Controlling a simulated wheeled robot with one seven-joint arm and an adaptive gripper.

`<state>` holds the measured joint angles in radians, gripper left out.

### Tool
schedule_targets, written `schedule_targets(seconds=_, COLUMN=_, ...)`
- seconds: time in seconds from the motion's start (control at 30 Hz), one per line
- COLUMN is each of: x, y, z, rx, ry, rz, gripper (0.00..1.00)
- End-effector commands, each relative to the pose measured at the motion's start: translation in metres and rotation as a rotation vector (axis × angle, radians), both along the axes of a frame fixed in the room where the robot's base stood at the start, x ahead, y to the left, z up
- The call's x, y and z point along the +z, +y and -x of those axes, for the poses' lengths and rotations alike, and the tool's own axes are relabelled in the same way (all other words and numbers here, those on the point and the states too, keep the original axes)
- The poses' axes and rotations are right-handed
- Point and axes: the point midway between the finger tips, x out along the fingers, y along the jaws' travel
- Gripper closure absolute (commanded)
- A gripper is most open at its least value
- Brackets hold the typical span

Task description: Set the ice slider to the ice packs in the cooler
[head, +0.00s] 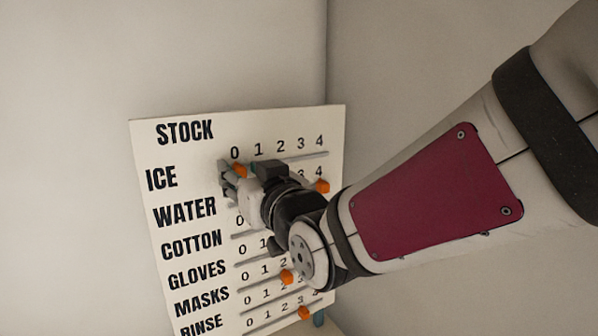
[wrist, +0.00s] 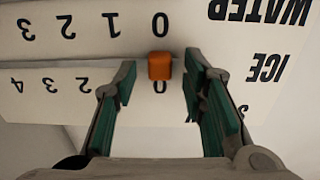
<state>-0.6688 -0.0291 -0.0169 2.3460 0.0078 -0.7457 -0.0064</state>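The white stock board (head: 190,158) stands near the corner, with ICE as its top row, numbered 0 to 4. The orange ice slider (head: 240,170) sits at the 0 end of that row. It also shows in the wrist view (wrist: 159,65), where the board appears upside down. My gripper (wrist: 160,78) is open at the board, one teal-padded finger on each side of the slider. Gaps show between the slider and both fingers. The cooler and its ice packs are not in view.
Other orange sliders sit lower on the board: the water slider (head: 322,186) near 4, another slider (head: 287,277) and a bottom slider (head: 304,313). My arm hides part of the middle rows. Plain walls (head: 230,50) stand behind. A small blue-teal object (head: 319,319) shows below the board.

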Motion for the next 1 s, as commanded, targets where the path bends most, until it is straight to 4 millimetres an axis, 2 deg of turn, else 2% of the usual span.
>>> schedule_targets(seconds=0.1, x=0.000, y=0.000, z=0.000, rx=0.000, ry=0.000, rz=0.000, gripper=0.64)
schedule_targets(seconds=0.27, x=0.000, y=0.000, z=0.000, rx=0.000, ry=0.000, rz=0.000, gripper=1.00)
schedule_targets(seconds=0.53, x=0.000, y=-0.002, z=-0.002, rx=0.000, ry=-0.002, rz=-0.001, gripper=1.00)
schedule_targets(seconds=0.8, x=-0.001, y=-0.025, z=-0.022, rx=0.000, ry=-0.005, rz=-0.005, gripper=1.00)
schedule_targets(seconds=1.0, x=0.001, y=-0.036, z=-0.028, rx=-0.001, ry=-0.005, rz=-0.002, gripper=1.00)
